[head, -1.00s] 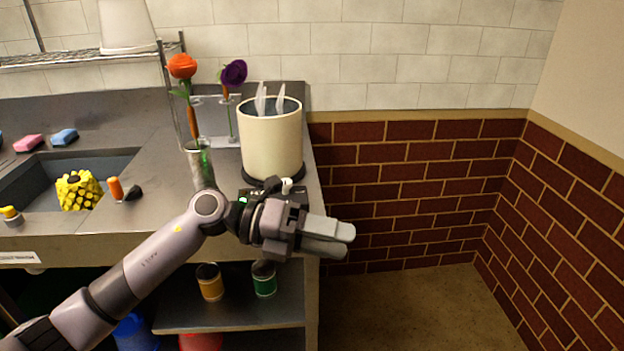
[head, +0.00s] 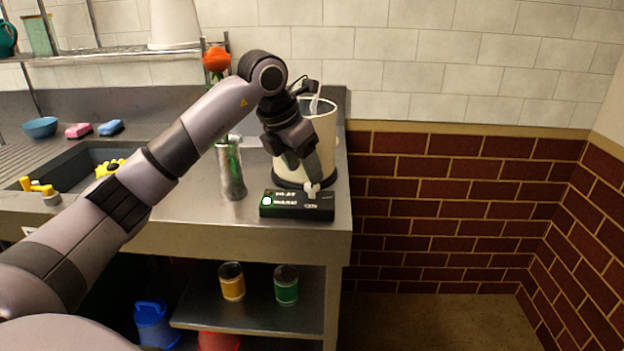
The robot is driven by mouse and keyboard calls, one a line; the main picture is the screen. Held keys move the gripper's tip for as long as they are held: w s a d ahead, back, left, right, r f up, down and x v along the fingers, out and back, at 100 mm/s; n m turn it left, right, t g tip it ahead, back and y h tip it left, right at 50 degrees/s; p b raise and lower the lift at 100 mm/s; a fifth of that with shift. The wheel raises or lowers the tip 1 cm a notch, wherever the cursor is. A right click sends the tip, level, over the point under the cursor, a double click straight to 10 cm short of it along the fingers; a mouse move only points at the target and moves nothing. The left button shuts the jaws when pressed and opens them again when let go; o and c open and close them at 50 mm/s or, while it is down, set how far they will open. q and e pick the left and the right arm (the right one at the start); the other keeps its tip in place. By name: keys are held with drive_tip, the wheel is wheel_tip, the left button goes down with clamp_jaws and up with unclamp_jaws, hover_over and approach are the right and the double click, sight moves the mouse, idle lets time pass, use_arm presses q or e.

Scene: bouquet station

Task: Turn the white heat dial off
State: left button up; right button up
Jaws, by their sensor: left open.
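The white heat dial (head: 312,190) stands on top of a black control box (head: 290,211) at the front edge of the steel counter. The box has lit lettering and a bright green-white light at its left end. My left gripper (head: 311,176) points down just above the dial, its jaws open. The fingers overlap the dial's top in the picture, and I cannot tell whether they touch it. My right gripper is not in view.
A cream pot (head: 322,140) stands right behind the box, partly hidden by my left gripper. The sink (head: 72,176) lies farther left. Open floor is at right.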

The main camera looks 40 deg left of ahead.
sight(308, 186)
use_arm(q)
drive_tip(key=x, duration=0.4)
drive_tip(key=c, duration=1)
drive_tip(key=shift+c, duration=0.2)
